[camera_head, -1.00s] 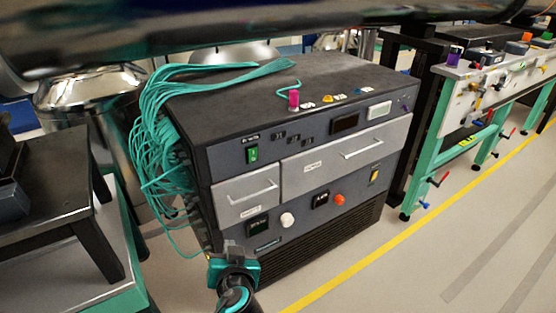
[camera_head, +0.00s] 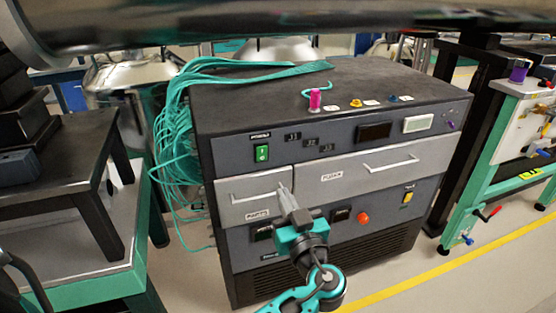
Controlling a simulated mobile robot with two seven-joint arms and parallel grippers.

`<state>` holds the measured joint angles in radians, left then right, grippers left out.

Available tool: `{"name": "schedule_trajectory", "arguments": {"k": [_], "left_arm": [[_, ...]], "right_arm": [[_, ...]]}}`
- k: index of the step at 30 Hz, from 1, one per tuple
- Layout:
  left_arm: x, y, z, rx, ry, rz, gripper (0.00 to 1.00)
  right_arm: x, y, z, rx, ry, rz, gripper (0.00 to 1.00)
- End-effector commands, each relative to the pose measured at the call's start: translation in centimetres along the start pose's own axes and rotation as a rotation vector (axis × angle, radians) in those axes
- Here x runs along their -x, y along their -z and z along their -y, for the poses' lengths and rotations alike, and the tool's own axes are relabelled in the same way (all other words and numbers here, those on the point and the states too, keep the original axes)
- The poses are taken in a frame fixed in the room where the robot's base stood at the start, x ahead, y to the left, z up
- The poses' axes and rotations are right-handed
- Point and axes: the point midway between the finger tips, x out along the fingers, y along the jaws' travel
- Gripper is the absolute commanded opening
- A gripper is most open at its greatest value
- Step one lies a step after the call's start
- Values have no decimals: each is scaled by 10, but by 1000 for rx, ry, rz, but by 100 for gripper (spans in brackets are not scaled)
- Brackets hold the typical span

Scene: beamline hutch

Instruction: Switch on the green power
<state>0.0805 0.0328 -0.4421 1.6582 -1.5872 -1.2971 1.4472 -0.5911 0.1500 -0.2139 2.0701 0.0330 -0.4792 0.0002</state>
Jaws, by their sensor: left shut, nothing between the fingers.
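The green power switch (camera_head: 262,153) is a small upright green rocker on the upper left of the front panel of a dark grey cabinet (camera_head: 330,85). A small label sits above it. My left gripper (camera_head: 284,190) is shut and empty. It points up in front of the cabinet, below and a little right of the switch, apart from it in the picture. It overlaps the right end of the small left drawer and hides part of the lower panel, including the white knob. My right gripper does not show.
Two grey drawers with bar handles, left (camera_head: 240,204) and right (camera_head: 350,173), sit below the switch. A red knob (camera_head: 363,218) and a yellow switch (camera_head: 407,198) are lower right. Teal cables (camera_head: 172,150) hang at the cabinet's left.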

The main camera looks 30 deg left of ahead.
Motion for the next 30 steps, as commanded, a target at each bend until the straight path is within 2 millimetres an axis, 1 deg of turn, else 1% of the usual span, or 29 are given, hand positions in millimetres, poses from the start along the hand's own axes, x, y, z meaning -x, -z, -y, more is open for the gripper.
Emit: {"name": "schedule_trajectory", "arguments": {"k": [11, 14, 16, 20, 27, 30], "left_arm": [[0, 1, 0, 5, 3, -6, 0], [-4, 1, 0, 4, 3, -7, 0], [-11, 2, 0, 4, 4, -8, 0], [-33, 3, 0, 3, 5, -9, 0], [-85, 3, 0, 2, 5, -9, 0], [-104, 3, 0, 3, 4, -8, 0]], "right_arm": [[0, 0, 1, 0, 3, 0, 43], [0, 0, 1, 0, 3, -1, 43], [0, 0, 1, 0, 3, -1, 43], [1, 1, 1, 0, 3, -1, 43], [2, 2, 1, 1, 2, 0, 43], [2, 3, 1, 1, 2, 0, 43]]}}
